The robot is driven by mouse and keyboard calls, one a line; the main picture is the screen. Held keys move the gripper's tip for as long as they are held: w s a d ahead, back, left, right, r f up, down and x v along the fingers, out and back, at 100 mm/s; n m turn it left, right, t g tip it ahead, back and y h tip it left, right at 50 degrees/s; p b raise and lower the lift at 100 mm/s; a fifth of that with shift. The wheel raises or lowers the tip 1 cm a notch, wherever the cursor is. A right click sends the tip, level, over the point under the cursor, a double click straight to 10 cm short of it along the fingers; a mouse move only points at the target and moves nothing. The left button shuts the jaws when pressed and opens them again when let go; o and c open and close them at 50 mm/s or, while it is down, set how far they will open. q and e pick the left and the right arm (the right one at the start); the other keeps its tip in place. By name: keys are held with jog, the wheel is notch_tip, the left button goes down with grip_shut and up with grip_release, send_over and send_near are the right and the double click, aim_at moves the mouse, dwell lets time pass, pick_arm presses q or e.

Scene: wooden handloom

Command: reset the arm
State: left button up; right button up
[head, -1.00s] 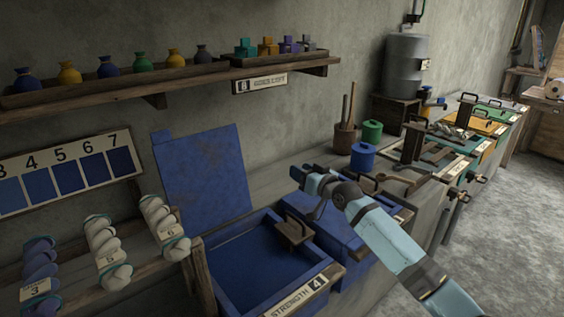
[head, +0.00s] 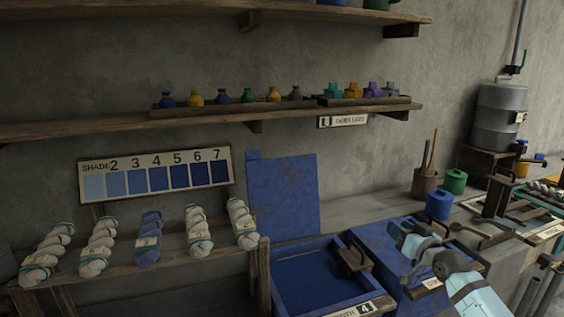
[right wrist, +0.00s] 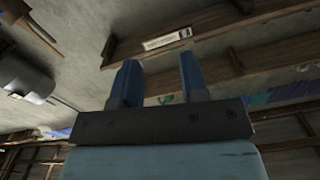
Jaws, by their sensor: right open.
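My right arm comes in at the lower right of the head view, with the right gripper (head: 405,240) over the blue bins. In the right wrist view the two blue fingers (right wrist: 158,85) stand apart with nothing between them. The fingertips are hard to make out in the head view. My left gripper is in neither view.
An open blue bin (head: 281,290) with a raised lid (head: 283,195) lies left of the gripper. A blue canister (head: 439,204) and a green one (head: 454,181) stand behind it. Skeins (head: 148,240) rest on a rack under the shade chart (head: 155,174).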

jog(key=s+a+f+g, duration=0.1)
jog(key=s+a+f, duration=0.2)
jog(key=f, duration=0.2)
jog(key=s+a+f+g, duration=0.1)
jog(key=s+a+f, duration=0.1)
jog(key=s+f, duration=0.25)
jog(key=s+a+f+g, duration=0.1)
jog(key=s+a+f, duration=0.2)
jog(key=s+f, duration=0.35)
jog(key=s+a+f+n+g+h, duration=0.15)
jog(key=s+f, duration=0.25)
jog(key=s, duration=0.5)
jog(key=s+a+f+y, duration=0.1)
jog(key=s+a+f, duration=0.2)
jog(key=s+f, duration=0.35)
jog(key=s+g+h, duration=0.2)
jog(key=s, duration=1)
pick_arm(q)
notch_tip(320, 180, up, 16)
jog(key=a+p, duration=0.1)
jog(key=p, duration=2)
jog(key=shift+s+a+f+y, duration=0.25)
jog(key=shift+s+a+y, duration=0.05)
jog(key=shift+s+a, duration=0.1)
pick_arm(e)
notch_tip(320, 180, up, 16)
jog(key=s, duration=0.2)
jog(key=shift+d+f, duration=0.15)
jog(key=shift+d, duration=0.15)
